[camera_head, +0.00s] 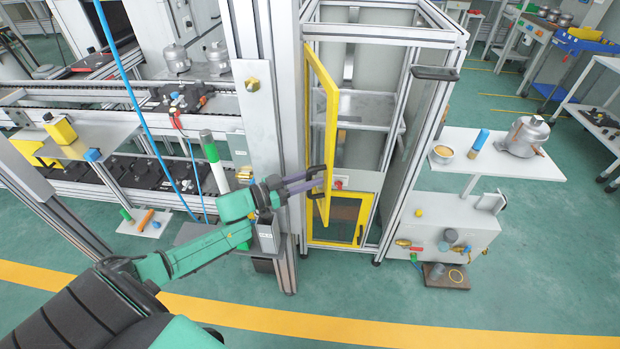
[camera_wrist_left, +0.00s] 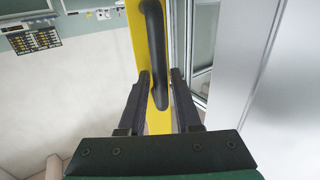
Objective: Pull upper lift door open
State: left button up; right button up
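The upper lift door (camera_head: 331,115) has a yellow frame and stands swung outward from the tall metal lift frame. In the left wrist view, its yellow bar (camera_wrist_left: 137,35) carries a dark curved handle (camera_wrist_left: 155,45). My left gripper (camera_head: 318,180) is at the door's lower part in the head view. In the left wrist view, the two fingers of my left gripper (camera_wrist_left: 161,75) are apart, one on each side of the handle's lower end. Contact with the handle is hard to tell. My right gripper is not in view.
A lower yellow-framed door (camera_head: 338,232) sits below, closed. A grey post (camera_head: 258,90) stands left of the lift. A white side shelf (camera_head: 480,160) with a silver compressor (camera_head: 524,137) is on the right. The green floor in front is clear.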

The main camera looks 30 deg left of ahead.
pick_arm(q)
jog(key=v, duration=1.4)
jog(key=shift+s+a+b, duration=0.2)
jog(key=shift+b, duration=0.1)
